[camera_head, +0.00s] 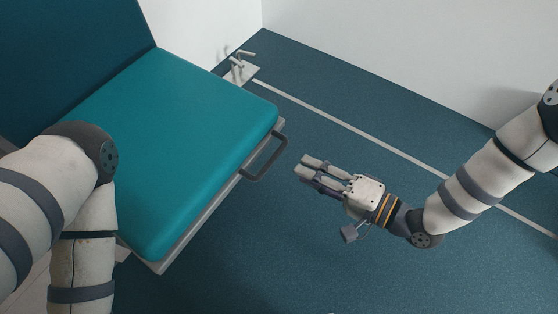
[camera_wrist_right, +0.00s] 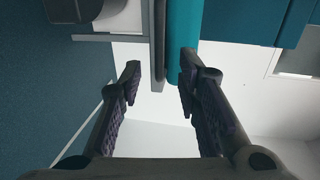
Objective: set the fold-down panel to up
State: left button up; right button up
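The fold-down panel (camera_head: 185,135) is a teal padded board on a light grey frame. It lies folded down, about level, out from a dark blue upright back. A dark grey loop handle (camera_head: 265,160) sticks out from its front edge. My right gripper (camera_head: 307,170) is open and empty, a short way right of the handle, its fingers pointing toward it. In the right wrist view the panel's teal edge (camera_wrist_right: 183,40) shows beyond the gap between the open fingers. My left arm covers the panel's near left part; its gripper does not show.
A small light bracket with pegs (camera_head: 239,68) stands beyond the panel's far corner, by the white wall (camera_head: 420,60). A pale line (camera_head: 350,125) crosses the dark blue floor (camera_head: 300,255). The floor around my right gripper is clear.

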aim_at(275, 159)
jog(key=x, duration=1)
jog(key=shift+b, duration=0.4)
jog(key=shift+d, duration=0.1)
jog(key=shift+c, duration=0.2)
jog(key=shift+s, duration=0.1)
grip_shut()
